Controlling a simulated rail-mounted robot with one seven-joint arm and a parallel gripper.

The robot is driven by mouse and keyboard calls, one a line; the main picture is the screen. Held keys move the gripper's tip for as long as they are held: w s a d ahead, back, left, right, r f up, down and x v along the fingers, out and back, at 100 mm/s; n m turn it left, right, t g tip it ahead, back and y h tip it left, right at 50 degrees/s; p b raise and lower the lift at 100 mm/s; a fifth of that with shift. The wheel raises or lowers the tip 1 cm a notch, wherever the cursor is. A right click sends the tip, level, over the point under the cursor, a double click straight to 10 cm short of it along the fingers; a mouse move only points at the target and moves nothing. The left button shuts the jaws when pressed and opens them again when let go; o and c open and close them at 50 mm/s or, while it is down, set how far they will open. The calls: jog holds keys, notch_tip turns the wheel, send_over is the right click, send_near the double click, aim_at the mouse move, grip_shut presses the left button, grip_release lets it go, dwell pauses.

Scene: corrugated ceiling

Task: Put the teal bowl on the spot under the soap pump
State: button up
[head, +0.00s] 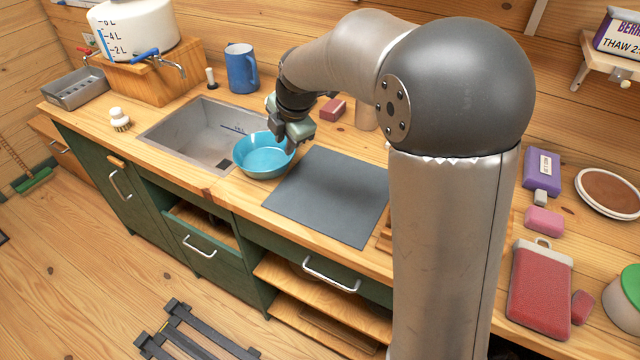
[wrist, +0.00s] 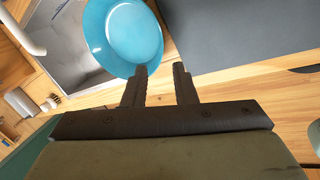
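The teal bowl (head: 263,158) is upright at the right edge of the sink, beside the dark grey mat. My gripper (head: 291,142) is over the bowl's right rim, pointing down. In the wrist view the teal bowl (wrist: 122,38) is just beyond the fingertips of my gripper (wrist: 161,70). The fingers are apart with a gap between them. The left fingertip overlaps the bowl's rim; I cannot tell whether it touches.
The sink (head: 190,132) is left of the bowl, and the flat grey mat (head: 335,195) is to its right. A blue mug (head: 241,68), a water tank (head: 135,28) on a wooden stand and a red block (head: 333,109) stand along the back. A brush (head: 120,118) is left of the sink.

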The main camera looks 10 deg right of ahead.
jog(key=s+d+f+m+g, duration=0.1)
jog(key=s+d+m, duration=0.2)
jog(key=s+m, duration=0.5)
jog(key=s+d+f+m+g+h, duration=0.1)
jog(key=s+d+m, duration=0.3)
jog(key=s+m, duration=0.4)
jog(key=s+d+f+m+h, duration=0.1)
jog(key=s+d+m, duration=0.3)
jog(key=s, duration=1.1)
jog(key=f+m, duration=0.1)
jog(key=m, duration=0.2)
jog(key=shift+m+g, duration=0.4)
